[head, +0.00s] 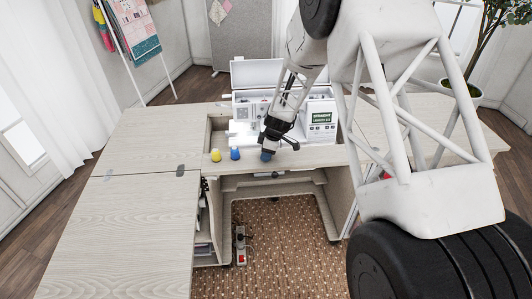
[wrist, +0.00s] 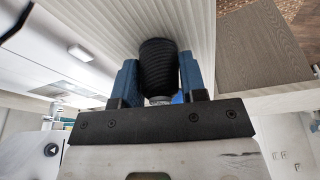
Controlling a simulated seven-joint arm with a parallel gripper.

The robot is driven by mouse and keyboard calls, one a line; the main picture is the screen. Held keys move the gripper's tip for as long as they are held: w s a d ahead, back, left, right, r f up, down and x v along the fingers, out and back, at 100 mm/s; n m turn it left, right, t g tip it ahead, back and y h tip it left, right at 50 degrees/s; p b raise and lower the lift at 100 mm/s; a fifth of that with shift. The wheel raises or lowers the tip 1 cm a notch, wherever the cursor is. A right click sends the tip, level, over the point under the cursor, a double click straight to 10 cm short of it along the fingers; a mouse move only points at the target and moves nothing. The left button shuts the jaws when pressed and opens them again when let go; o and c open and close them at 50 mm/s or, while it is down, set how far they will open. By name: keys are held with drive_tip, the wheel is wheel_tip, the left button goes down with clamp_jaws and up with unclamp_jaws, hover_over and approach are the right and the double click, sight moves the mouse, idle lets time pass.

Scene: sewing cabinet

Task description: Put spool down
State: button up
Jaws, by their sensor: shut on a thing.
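My gripper (wrist: 159,84) is shut on a black spool (wrist: 158,62), which sits between its two blue fingers in the wrist view. In the head view my gripper (head: 267,155) is low over the front strip of the cabinet top (head: 190,150), right of the other spools. A blue spool (head: 235,154) and a yellow spool (head: 216,155) stand upright on the same strip, to the left.
A white sewing machine (head: 322,118) sits in the cabinet recess behind my gripper. The left leaf (head: 135,215) is bare and clear. The strip's front edge is close, with an open knee space below. A power strip (head: 240,245) lies on the rug.

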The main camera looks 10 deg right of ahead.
drive_tip(key=shift+f, duration=0.15)
drive_tip(key=o, duration=0.9)
drive_tip(key=v, duration=1.2)
drive_tip(key=shift+a, duration=0.1)
drive_tip(key=shift+s+r, duration=0.1)
drive_tip(key=shift+r, duration=0.2)
